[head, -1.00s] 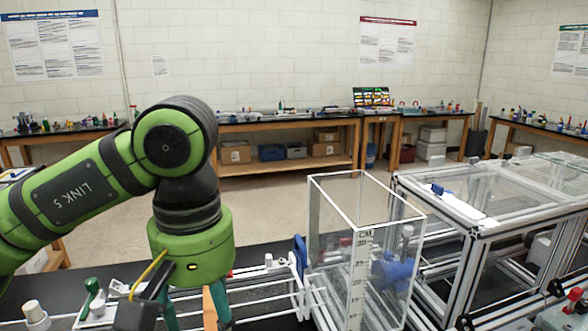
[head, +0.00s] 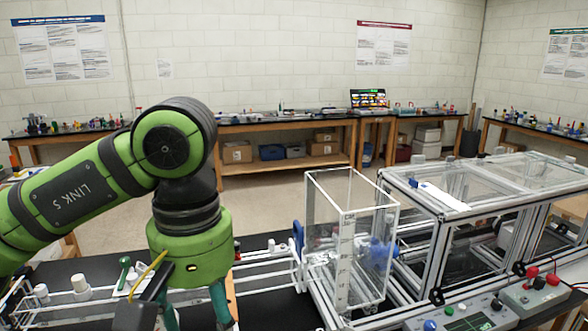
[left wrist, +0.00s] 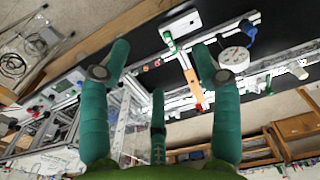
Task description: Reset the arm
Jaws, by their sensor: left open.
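My left arm comes in from the left in the head view, its green wrist pointing down over the black bench (head: 262,302). My left gripper (head: 196,316) is at the bottom edge, its teal fingers partly cut off. In the left wrist view the gripper (left wrist: 160,58) has its teal fingers spread wide, with nothing held between them. An orange strip (left wrist: 191,84) with a red end lies beyond the fingers, apart from them as far as I can tell. My right gripper is in neither current view.
A clear open-topped tank (head: 345,250) stands right of my left wrist. A control box (head: 470,318) with coloured buttons sits at the front right. White-capped parts (head: 80,284) stand left of the gripper.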

